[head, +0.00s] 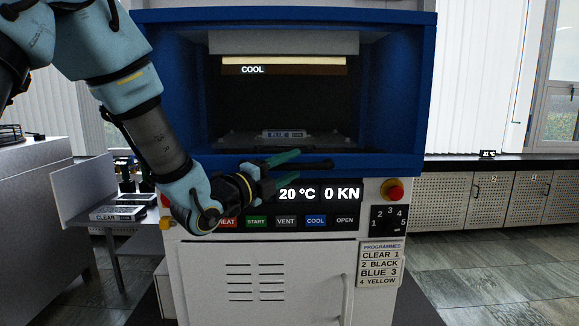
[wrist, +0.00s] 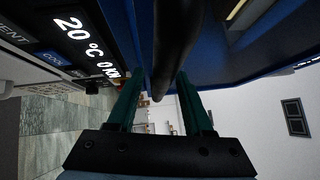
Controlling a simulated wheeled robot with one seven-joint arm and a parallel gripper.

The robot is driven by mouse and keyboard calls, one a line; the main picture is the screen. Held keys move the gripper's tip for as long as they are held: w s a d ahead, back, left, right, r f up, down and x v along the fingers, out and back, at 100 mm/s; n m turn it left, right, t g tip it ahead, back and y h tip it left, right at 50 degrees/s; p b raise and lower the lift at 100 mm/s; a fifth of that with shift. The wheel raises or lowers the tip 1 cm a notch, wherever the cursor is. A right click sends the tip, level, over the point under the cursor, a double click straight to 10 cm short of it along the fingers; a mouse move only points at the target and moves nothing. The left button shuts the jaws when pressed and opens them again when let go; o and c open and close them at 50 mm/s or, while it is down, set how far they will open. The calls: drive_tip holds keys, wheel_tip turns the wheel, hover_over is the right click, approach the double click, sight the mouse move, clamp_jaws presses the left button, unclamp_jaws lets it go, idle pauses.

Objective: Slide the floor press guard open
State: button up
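The floor press (head: 427,90) has a blue frame around a dark opening. I cannot clearly make out the guard's panel, which may be see-through across the opening. A black bar handle (head: 320,164) runs level along the opening's lower edge, and it also shows in the wrist view (wrist: 176,45). My gripper (head: 287,166) is at this handle, its green fingers above and below it. In the wrist view my gripper (wrist: 158,80) is open, with the bar between the fingers and gaps beside it. Part of the handle is hidden by my gripper in the head view.
A plate marked BLUE (head: 284,134) lies inside the press. The display (head: 318,193) reads 20 °C and 0 KN, above a row of buttons (head: 287,221). A red knob (head: 392,190) is at right. A side table (head: 100,190) with a CLEAR plate (head: 117,214) stands at left.

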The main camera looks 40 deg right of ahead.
clamp_jaws()
idle(1.2)
